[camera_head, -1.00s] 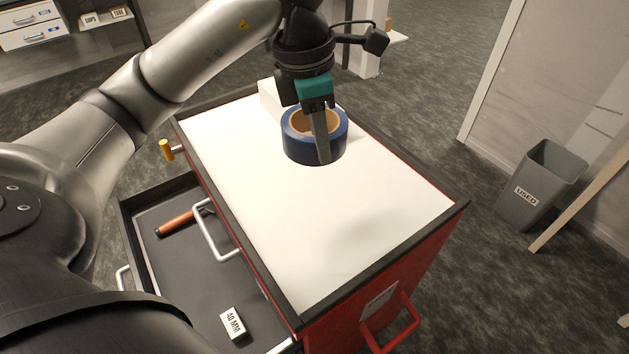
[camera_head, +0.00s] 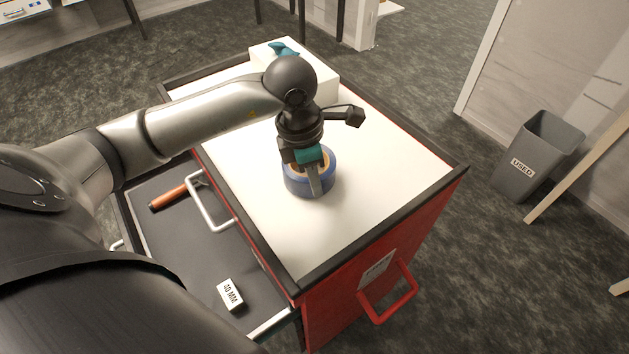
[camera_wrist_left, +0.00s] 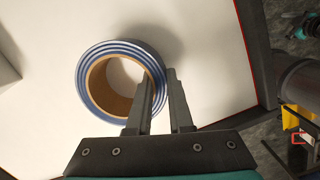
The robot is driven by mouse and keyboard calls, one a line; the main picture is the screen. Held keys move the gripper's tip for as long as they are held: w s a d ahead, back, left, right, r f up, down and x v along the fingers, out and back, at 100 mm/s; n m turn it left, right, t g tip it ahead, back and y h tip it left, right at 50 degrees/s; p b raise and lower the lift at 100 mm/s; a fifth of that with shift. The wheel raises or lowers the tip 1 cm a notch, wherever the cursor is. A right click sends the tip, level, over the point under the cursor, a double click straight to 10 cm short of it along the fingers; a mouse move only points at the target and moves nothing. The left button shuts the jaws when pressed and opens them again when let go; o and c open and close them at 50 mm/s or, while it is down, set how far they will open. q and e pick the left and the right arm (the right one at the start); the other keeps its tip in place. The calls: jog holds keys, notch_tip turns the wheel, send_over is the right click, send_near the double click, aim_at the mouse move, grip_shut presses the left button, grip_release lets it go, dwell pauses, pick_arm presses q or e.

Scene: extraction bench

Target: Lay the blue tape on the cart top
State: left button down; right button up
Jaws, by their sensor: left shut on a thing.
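The blue tape (camera_head: 296,187) is a thick roll with a tan cardboard core, hole facing up. My left gripper (camera_head: 315,187) is shut on its wall, pointing down, one finger in the hole and one outside. The tape also shows in the left wrist view (camera_wrist_left: 92,94), with the fingers (camera_wrist_left: 165,92) at its right side. It is over the white cart top (camera_head: 390,160), between the middle and the drawer side. A shadow lies close beside it; I cannot tell whether it touches the top. My right gripper is not in view.
A white box (camera_head: 322,82) with a teal item (camera_head: 284,48) on it stands at the far end. A raised dark rim (camera_head: 385,232) edges the top. An open drawer at the left holds an orange-handled tool (camera_head: 170,196) and a "40 MM" box (camera_head: 229,293). The top's right part is clear.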

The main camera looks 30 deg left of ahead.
pick_arm(q)
jog(key=shift+f, duration=0.3)
jog(key=c, duration=1.3)
grip_release()
jog(key=shift+f, duration=0.2)
jog(key=o, duration=0.5)
jog(key=shift+r, duration=0.1)
jog(key=shift+r, duration=0.15)
jog(key=r, duration=0.4)
jog(key=s+r, duration=0.1)
jog(key=r, duration=0.3)
jog(key=a+r+p, duration=0.1)
jog(key=r, duration=0.3)
jog(key=shift+s+a, duration=0.1)
jog(key=shift+s, duration=0.05)
jog(key=shift+f, duration=0.1)
